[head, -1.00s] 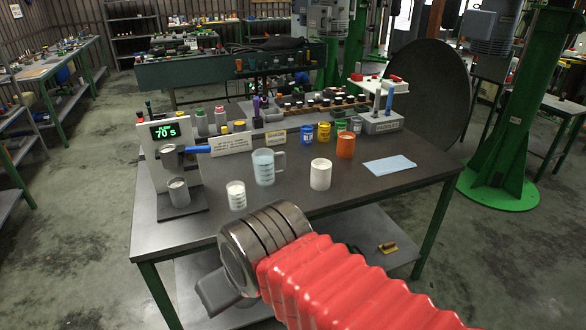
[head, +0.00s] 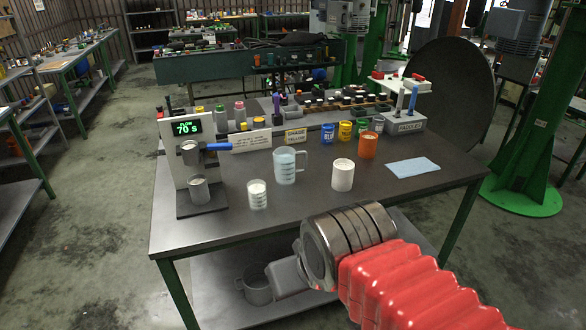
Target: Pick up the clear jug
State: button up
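The clear jug (head: 285,166) is a translucent, pale bluish measuring jug with dark marks and a handle on its right side. It stands upright on the dark table (head: 310,210), between a small marked beaker with white contents (head: 257,196) and a plain white cup (head: 343,176). My gripper (head: 277,278) is at the bottom of the head view, below and in front of the table's front edge, well apart from the jug. Its fingertips are not clear, so I cannot tell whether it is open or shut.
A stand with a "70 s" display (head: 187,128) and metal cups is left of the jug. Behind are a sign (head: 252,141), paint pots and a paddle box (head: 405,123). An orange cup (head: 368,146) and blue cloth (head: 412,167) are right. A grey pot-like shape (head: 257,290) shows low down.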

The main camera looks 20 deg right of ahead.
aim_at(291, 165)
jog(key=u, duration=0.05)
jog(key=i, duration=1)
jog(key=z, duration=0.05)
